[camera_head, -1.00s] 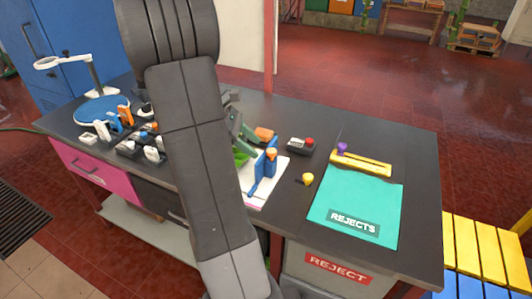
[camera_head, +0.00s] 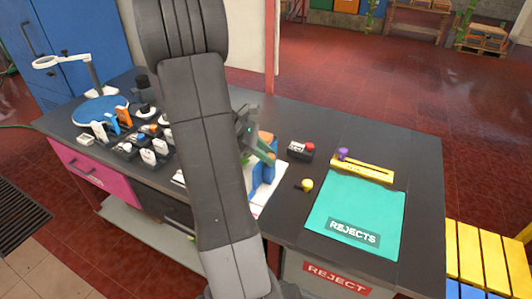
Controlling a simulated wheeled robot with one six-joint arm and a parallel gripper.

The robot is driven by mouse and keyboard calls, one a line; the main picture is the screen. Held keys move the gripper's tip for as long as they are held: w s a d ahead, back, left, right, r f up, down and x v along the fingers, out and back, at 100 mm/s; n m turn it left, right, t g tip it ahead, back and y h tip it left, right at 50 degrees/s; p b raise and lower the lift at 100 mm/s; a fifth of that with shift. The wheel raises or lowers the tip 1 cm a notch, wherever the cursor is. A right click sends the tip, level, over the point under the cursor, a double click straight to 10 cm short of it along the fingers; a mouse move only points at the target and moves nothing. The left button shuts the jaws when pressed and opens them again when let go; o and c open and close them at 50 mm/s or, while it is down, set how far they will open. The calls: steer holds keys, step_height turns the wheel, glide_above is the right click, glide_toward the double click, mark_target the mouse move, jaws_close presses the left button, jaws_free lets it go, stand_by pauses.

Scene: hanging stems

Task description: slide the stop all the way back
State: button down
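A blue upright fixture (camera_head: 265,172) stands on a white board (camera_head: 273,197) near the bench's middle. Orange (camera_head: 267,138) shows just above it, beside my gripper. My gripper (camera_head: 264,150) is low over the left side of this fixture; my arm hides part of the board. Its fingertips are too small and overlapped to tell open from shut, or whether they touch the fixture. A yellow slotted bar (camera_head: 364,170) with a purple knob (camera_head: 343,154) at its left end lies behind the teal mat. I cannot tell which of these parts is the stop.
A dark box with a red button (camera_head: 301,150) and a yellow knob (camera_head: 306,185) stand right of the board. The teal REJECTS mat (camera_head: 333,207) lies at right. Small fixtures (camera_head: 149,156) and a ring lamp (camera_head: 92,76) crowd the left.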

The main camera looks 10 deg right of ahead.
steer(key=shift+s+d, duration=0.15)
steer(key=shift+d, duration=0.1)
steer(key=c, duration=1.1)
jaws_free()
steer(key=v, duration=1.4)
steer(key=shift+f, duration=0.1)
